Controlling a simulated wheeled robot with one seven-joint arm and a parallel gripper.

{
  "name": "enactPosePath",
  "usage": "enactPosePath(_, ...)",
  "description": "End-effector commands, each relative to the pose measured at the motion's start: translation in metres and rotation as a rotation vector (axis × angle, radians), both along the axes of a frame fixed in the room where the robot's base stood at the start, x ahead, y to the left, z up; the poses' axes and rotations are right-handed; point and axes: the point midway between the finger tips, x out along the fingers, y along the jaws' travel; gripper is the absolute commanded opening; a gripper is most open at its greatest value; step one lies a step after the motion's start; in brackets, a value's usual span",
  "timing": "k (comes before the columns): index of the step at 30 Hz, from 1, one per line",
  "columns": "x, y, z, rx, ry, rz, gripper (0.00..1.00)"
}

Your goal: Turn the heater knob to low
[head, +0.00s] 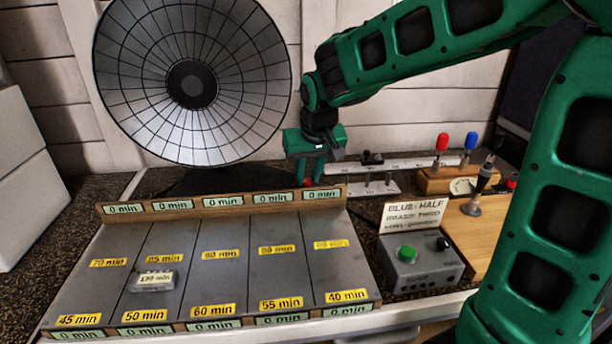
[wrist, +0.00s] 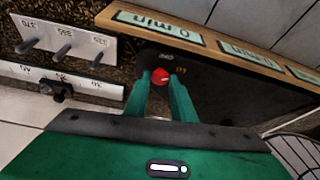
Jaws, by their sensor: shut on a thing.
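The heater (head: 235,70) is a large round reflector dish with a wire grille, standing at the back left in the head view. Its knob is red (wrist: 160,75) and sits on a dark base (wrist: 215,78) in the wrist view. Small marks beside the knob seem to read OFF and, in orange, LO; the knob's pointing direction is too small to tell. My green gripper (wrist: 162,88) has its two fingers on either side of the knob, shut on it. In the head view my gripper (head: 306,178) reaches down behind the tray, and the knob is mostly hidden.
A grey tray (head: 185,240) with minute labels and a wooden back rail stands in front of the heater. A grey box with a green button (head: 407,254) is at right. White peg rails (wrist: 72,45) lie close beside my gripper. Red- and blue-handled tools stand farther right.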

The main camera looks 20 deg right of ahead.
Motion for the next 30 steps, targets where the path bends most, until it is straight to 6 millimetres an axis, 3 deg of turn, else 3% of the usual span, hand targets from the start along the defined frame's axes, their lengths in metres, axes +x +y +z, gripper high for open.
enactPosePath(2, 0.002, 0.000, 0.002, 0.000, -0.006, -0.001, 0.01)
enactPosePath(3, 0.002, 0.000, 0.002, 0.000, -0.005, -0.001, 0.33)
enactPosePath(5, 0.001, 0.000, 0.001, 0.000, -0.004, -0.001, 0.41)
enactPosePath(17, -0.002, 0.000, 0.008, 0.000, -0.004, 0.001, 0.41)
enactPosePath(30, -0.030, 0.002, 0.078, 0.000, -0.005, 0.001, 0.41)
